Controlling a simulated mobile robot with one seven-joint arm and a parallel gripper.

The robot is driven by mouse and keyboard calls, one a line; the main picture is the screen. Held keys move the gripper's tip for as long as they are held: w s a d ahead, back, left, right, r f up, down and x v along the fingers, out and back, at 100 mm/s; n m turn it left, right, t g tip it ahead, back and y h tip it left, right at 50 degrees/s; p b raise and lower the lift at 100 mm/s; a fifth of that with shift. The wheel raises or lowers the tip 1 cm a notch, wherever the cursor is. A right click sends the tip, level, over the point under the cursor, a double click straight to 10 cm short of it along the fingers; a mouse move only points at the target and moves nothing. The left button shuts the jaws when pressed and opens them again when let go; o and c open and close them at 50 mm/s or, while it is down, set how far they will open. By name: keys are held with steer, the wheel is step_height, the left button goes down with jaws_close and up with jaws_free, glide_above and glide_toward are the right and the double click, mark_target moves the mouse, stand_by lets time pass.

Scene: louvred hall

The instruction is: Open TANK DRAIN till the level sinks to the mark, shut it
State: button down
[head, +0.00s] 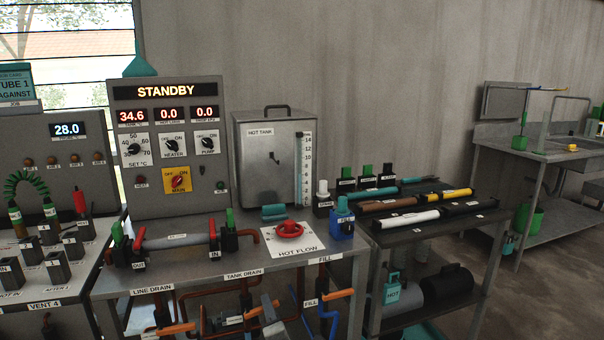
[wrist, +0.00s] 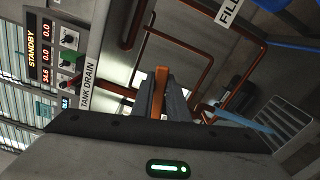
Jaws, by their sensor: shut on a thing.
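The grey hot tank (head: 272,160) stands on the bench with a level gauge (head: 303,168) on its right front edge. I cannot read the level or make out the mark. The TANK DRAIN label (head: 243,272) is on the bench's front edge and also shows in the wrist view (wrist: 88,87). Below it is an orange lever handle (head: 253,312). In the wrist view my gripper (wrist: 164,88) is shut on an orange lever (wrist: 161,78), with a finger on each side. The valve body is mostly hidden, and I cannot tell how far it is turned.
The control panel (head: 168,150) reads STANDBY and 34.6. A red HOT FLOW handwheel (head: 290,230) is on the bench top. Other orange levers, LINE DRAIN (head: 176,328) and FILL (head: 340,293), flank the drain. Copper pipes (wrist: 185,42) run close around my gripper.

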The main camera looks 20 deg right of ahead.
steer(key=shift+w+a+f+m, duration=0.1)
steer(key=shift+a+f+m, duration=0.1)
steer(key=shift+f+m, duration=0.85)
steer(key=c, duration=1.6)
jaws_free()
steer(key=shift+a+r+m, duration=0.15)
steer(key=shift+r+m, duration=0.1)
steer(key=shift+r, duration=0.05)
steer(key=shift+c, duration=0.2)
steer(key=shift+d, duration=0.2)
steer(key=s, duration=0.7)
steer(key=shift+s+d, duration=0.1)
steer(key=shift+s, duration=0.05)
